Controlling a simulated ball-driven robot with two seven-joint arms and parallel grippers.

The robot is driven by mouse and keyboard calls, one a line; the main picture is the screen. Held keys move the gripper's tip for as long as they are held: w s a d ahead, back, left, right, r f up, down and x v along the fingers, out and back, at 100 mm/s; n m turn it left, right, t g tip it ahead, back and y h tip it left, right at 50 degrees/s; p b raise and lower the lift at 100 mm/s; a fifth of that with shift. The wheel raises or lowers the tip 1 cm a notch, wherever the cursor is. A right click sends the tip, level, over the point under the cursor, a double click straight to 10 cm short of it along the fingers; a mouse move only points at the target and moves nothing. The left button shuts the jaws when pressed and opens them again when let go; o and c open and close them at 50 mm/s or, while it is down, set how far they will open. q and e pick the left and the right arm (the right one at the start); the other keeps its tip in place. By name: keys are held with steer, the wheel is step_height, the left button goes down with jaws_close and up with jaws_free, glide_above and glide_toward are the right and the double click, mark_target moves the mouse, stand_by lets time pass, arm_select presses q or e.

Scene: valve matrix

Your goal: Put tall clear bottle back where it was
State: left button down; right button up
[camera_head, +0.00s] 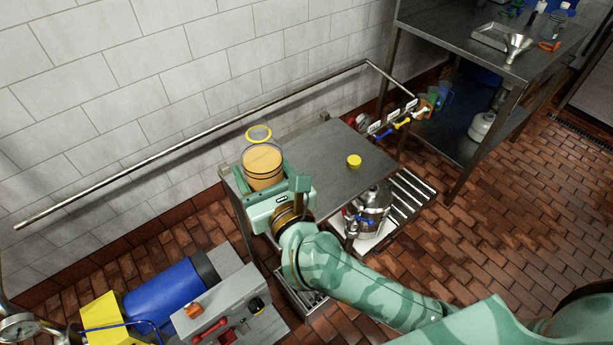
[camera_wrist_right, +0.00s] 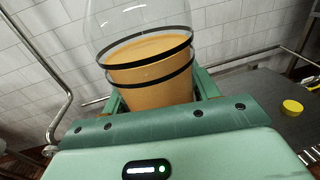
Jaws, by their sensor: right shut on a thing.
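The tall clear bottle (camera_head: 262,165) holds orange-yellow contents and has a yellow ring at its top in the head view. In the wrist view the bottle (camera_wrist_right: 150,65) stands roughly upright, with two black bands around it and a clear upper part. My right gripper (camera_head: 268,184) is shut on the bottle, one finger on each side; it also shows in the right wrist view (camera_wrist_right: 155,92). The bottle is at the left end of the steel table (camera_head: 325,150). Its base is hidden behind the gripper, so I cannot tell whether it touches the tabletop. My left gripper is not in view.
A yellow cap (camera_head: 354,161) lies on the table, right of the bottle. A metal rail (camera_head: 200,138) runs along the tiled wall. A steel vessel (camera_head: 372,201) stands below the table's front edge. A blue cylinder (camera_head: 172,291) lies at lower left. The table's middle is clear.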

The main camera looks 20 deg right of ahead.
steer(key=shift+w+a+r, duration=0.2)
steer(key=shift+w, duration=0.15)
steer(key=w+d+f+b, duration=0.2)
steer(key=d+f, duration=0.1)
steer(key=f, duration=0.1)
steer(key=w+d+f+b, duration=0.2)
steer(key=w+d+f, duration=0.1)
steer(key=f, duration=0.1)
steer(key=w+d+f+b, duration=0.3)
steer(key=d+f, duration=0.1)
steer(key=f, duration=0.1)
steer(key=shift+w, duration=0.15)
steer(key=shift+a+r, duration=0.1)
steer(key=shift+r, duration=0.05)
